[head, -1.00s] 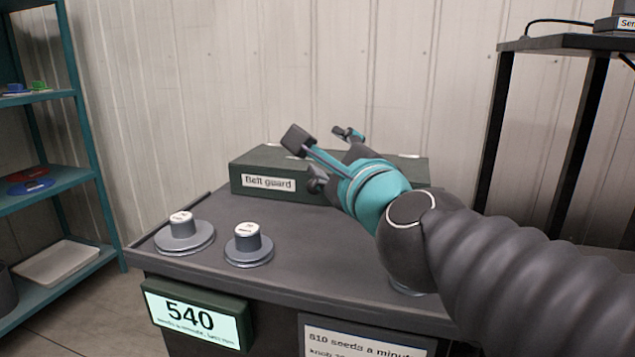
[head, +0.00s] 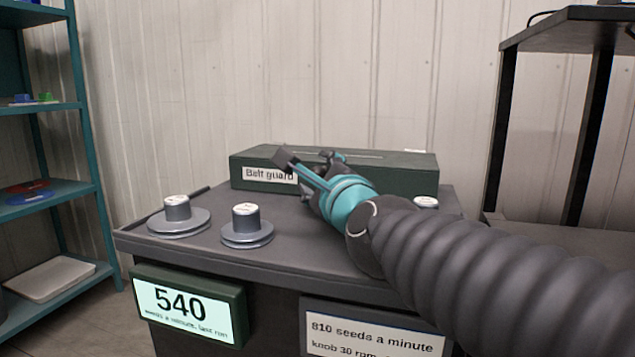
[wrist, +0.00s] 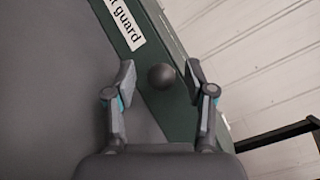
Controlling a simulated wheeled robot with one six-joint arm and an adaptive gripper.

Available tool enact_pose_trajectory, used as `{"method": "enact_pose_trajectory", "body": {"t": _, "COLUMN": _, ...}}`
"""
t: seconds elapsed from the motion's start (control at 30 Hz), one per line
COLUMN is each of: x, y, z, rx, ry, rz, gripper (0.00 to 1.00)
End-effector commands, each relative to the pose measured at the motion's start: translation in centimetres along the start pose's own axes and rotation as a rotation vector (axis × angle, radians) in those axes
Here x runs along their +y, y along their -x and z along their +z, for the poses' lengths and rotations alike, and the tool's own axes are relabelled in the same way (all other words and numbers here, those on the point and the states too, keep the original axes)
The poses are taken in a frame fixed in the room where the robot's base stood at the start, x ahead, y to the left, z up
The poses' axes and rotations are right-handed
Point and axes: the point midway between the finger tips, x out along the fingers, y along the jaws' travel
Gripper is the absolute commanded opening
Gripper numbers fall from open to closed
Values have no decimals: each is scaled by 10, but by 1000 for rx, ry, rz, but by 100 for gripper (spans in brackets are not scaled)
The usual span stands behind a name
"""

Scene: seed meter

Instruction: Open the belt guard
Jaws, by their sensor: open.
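The belt guard (head: 401,170) is a long dark green box with a white "Belt guard" label, at the back of the machine's grey top. In the wrist view its green face (wrist: 184,124) runs diagonally, with part of the label (wrist: 127,22) showing. A round dark knob (wrist: 161,76) on it lies between my fingertips, with a gap on both sides. My gripper (head: 306,158) is open in front of the guard, and it also shows in the wrist view (wrist: 161,82). In the head view my gripper hides the knob and the label's right end.
Two grey knobs on round discs, a left one (head: 179,216) and a right one (head: 246,226), stand on the machine top (head: 290,248). A third white-capped knob (head: 426,202) is partly behind my arm. A display (head: 188,306) reads 540. Shelving (head: 50,197) stands left, a dark table (head: 575,42) right.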

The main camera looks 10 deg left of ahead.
Motion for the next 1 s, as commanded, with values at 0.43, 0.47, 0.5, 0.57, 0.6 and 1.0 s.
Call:
{"method": "enact_pose_trajectory", "body": {"t": 0.43, "x": 0, "y": -8, "z": 0, "rx": 0, "ry": 0, "rz": 0, "gripper": 52}}
{"method": "enact_pose_trajectory", "body": {"t": 0.47, "x": 0, "y": -8, "z": 0, "rx": 0, "ry": 0, "rz": 0, "gripper": 44}}
{"method": "enact_pose_trajectory", "body": {"t": 0.5, "x": 0, "y": -8, "z": 0, "rx": 0, "ry": 0, "rz": -1, "gripper": 34}}
{"method": "enact_pose_trajectory", "body": {"t": 0.57, "x": 0, "y": -8, "z": 0, "rx": 0, "ry": 0, "rz": -1, "gripper": 20}}
{"method": "enact_pose_trajectory", "body": {"t": 0.6, "x": 0, "y": -8, "z": 0, "rx": 0, "ry": 0, "rz": 0, "gripper": 10}}
{"method": "enact_pose_trajectory", "body": {"t": 1.0, "x": -2, "y": -12, "z": 5, "rx": -1, "ry": -7, "rz": 15, "gripper": 0}}
